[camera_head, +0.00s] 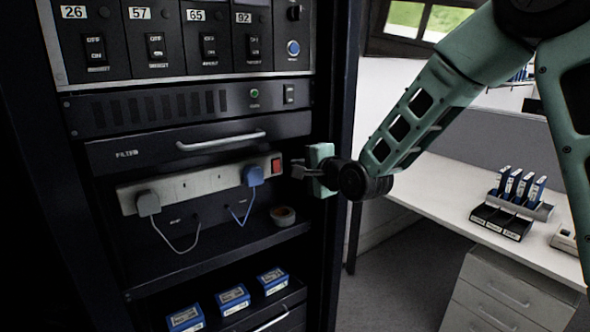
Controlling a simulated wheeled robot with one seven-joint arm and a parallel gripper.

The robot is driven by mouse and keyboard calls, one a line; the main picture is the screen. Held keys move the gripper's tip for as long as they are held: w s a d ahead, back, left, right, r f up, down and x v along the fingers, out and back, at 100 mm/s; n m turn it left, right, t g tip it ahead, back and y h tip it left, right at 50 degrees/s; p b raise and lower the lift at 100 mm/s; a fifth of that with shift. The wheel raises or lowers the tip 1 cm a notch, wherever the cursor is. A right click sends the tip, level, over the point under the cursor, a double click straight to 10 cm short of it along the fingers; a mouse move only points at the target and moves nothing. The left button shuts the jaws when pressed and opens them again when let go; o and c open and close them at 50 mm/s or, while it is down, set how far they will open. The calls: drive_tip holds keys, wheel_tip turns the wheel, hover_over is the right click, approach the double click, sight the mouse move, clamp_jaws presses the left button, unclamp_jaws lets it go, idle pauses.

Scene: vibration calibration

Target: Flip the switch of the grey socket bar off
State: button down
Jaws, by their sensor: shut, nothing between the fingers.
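The grey socket bar (203,185) is fixed along the rack, slightly tilted up to the right in the picture. A grey plug (148,203) sits in its left end and a blue plug (252,176) towards its right end. Its red switch (276,166) is at the right end; I cannot tell which way it is set. My gripper (294,171) is shut and empty, just right of the switch, with its fingers pointing left towards it. A small gap shows between the fingertips and the switch; whether they touch is hard to tell.
A drawer with a handle (221,141) is just above the bar. Below, a shelf holds a roll of tape (282,215), with blue boxes (233,298) lower down. The rack's right post (345,130) stands close by my gripper. A desk (440,190) is at the right.

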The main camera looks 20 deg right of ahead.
drive_tip(key=r+v, duration=0.1)
drive_tip(key=v, duration=0.5)
drive_tip(key=shift+r, duration=0.3)
drive_tip(key=shift+s, duration=0.1)
